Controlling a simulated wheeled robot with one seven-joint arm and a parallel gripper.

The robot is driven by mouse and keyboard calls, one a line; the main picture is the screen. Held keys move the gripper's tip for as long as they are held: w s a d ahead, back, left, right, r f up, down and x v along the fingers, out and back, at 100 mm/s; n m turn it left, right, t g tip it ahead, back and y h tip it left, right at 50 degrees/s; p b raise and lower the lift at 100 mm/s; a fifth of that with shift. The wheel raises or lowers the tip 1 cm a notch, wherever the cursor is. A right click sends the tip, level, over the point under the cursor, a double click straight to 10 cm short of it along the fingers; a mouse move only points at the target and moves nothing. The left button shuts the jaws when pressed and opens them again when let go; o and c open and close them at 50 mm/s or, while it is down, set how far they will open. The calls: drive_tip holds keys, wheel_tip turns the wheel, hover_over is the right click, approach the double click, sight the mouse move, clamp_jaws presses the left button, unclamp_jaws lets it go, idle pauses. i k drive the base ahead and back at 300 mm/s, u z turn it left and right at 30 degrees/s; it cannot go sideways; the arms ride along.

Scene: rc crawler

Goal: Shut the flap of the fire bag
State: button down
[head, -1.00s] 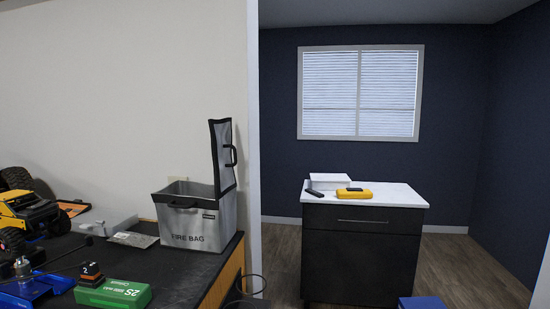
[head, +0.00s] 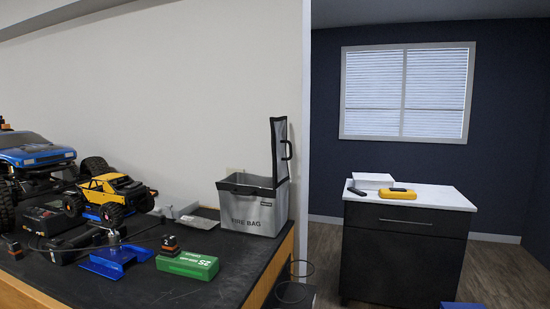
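The fire bag (head: 251,211) is a silver-grey box-shaped bag marked "FIRE BAG", standing upright near the far right end of the black-topped bench. Its flap (head: 279,150) stands straight up on the right side of the opening, with a dark edge and a black handle. The bag's top is open, and a dark handle shows at its front rim. What is inside the bag is hidden. My gripper is not in view.
The black bench (head: 168,287) also holds a green box (head: 188,264), a blue stand (head: 112,258), a yellow crawler (head: 108,196) and a blue truck (head: 36,155). A dark cabinet (head: 405,249) with a white top stands to the right. Wooden floor shows between bench and cabinet.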

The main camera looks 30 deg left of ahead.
sight(278, 125)
drive_tip(key=k, duration=1)
drive_tip(key=u, duration=0.85)
drive_tip(key=i, duration=1)
